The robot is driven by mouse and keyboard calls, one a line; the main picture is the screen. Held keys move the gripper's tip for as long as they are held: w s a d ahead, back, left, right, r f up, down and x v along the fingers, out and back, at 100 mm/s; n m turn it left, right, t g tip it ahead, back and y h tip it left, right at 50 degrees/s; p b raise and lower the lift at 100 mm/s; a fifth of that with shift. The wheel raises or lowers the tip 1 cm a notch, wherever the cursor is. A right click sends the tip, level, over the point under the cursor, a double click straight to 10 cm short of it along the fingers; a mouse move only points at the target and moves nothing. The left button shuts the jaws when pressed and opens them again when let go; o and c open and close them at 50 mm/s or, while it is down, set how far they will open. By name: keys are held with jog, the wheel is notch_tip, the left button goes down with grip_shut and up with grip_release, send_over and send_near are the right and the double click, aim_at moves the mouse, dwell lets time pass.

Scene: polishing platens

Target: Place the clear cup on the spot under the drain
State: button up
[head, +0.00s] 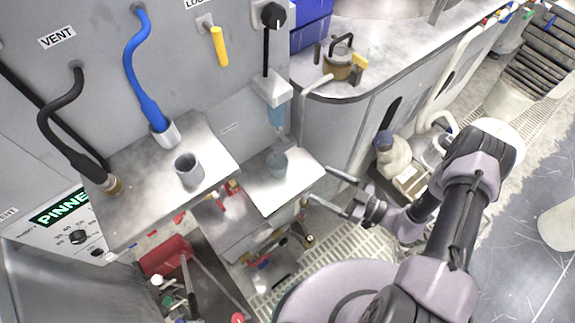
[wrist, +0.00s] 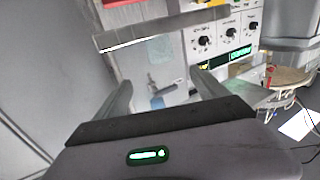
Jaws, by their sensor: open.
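The clear cup (head: 277,163) stands upright on the small metal shelf (head: 285,195), near its back. The drain (head: 272,88) is a pale fitting on the wall above it, with a bluish clear piece below, roughly over the cup. My gripper (head: 320,184) is open and empty at the shelf's right edge, its fingers pointing left, apart from the cup. In the wrist view my gripper (wrist: 161,80) shows both fingers spread, with a faint translucent shape beyond them that may be the cup. The marked spot itself cannot be made out.
A grey metal cup (head: 188,170) stands on the higher left shelf (head: 140,200), by a blue hose (head: 143,85) and a black hose (head: 60,125). A rounded counter (head: 385,75) holds a brass-coloured pot (head: 341,65). A red tool box (head: 165,255) sits below.

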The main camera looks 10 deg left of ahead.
jog(key=b, duration=0.4)
send_near(278, 161)
jog(key=a+r, duration=0.1)
jog(key=a, duration=0.2)
jog(key=a+r, duration=0.1)
jog(key=a, duration=0.2)
jog(key=a+r, duration=0.1)
jog(key=a, duration=0.2)
jog(key=shift+w+r, duration=0.15)
jog(key=shift+r, duration=0.25)
jog(key=shift+w+r, duration=0.1)
jog(key=shift+r, duration=0.05)
